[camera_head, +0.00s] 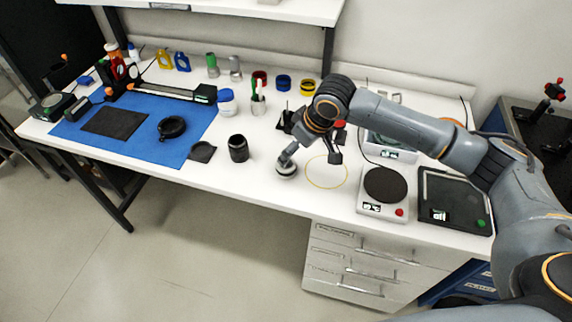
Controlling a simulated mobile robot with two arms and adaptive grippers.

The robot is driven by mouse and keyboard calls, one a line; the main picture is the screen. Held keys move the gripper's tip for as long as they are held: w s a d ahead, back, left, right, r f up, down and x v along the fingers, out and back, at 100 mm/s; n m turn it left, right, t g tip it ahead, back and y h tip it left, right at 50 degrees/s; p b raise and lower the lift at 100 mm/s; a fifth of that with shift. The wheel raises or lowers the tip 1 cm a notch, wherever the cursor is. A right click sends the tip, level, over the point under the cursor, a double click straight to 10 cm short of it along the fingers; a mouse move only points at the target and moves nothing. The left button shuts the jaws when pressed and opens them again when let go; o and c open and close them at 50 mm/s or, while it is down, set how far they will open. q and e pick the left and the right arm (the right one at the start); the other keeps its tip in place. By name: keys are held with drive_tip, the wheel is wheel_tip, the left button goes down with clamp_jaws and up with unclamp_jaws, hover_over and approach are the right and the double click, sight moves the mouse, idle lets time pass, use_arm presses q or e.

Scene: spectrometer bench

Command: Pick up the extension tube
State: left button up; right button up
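A short black cylinder (238,148), which looks like the extension tube, stands upright on the white bench just right of the blue mat. My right arm reaches in from the right, and its gripper (310,160) is low over the bench, to the right of the cylinder and apart from it. A small grey rounded piece (286,170) shows at the gripper's left side; I cannot tell whether it is held. The arm partly hides the gripper, so its opening is unclear. My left gripper is not in view.
The blue mat (190,150) carries a black ring-shaped part (172,127) and a rail device (165,90). A small dark square (202,151) lies left of the cylinder. A yellow circle (345,183) and a scale (383,209) are at right.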

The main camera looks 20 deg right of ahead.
sight(290, 168)
drive_tip(key=x, duration=0.4)
drive_tip(key=shift+w+a+f+p, duration=0.15)
drive_tip(key=shift+f+p, duration=0.1)
drive_tip(key=shift+p, duration=0.05)
drive_tip(key=p+x, duration=0.1)
drive_tip(key=x, duration=0.3)
drive_tip(key=shift+w+f+p, duration=0.15)
drive_tip(key=shift+f+p, duration=0.15)
drive_tip(key=shift+p, duration=0.1)
drive_tip(key=shift+w+f, duration=0.1)
drive_tip(key=shift+f, duration=0.2)
drive_tip(key=shift+c, duration=0.4)
drive_tip(key=c, duration=1.2)
drive_tip(key=shift+r, duration=0.1)
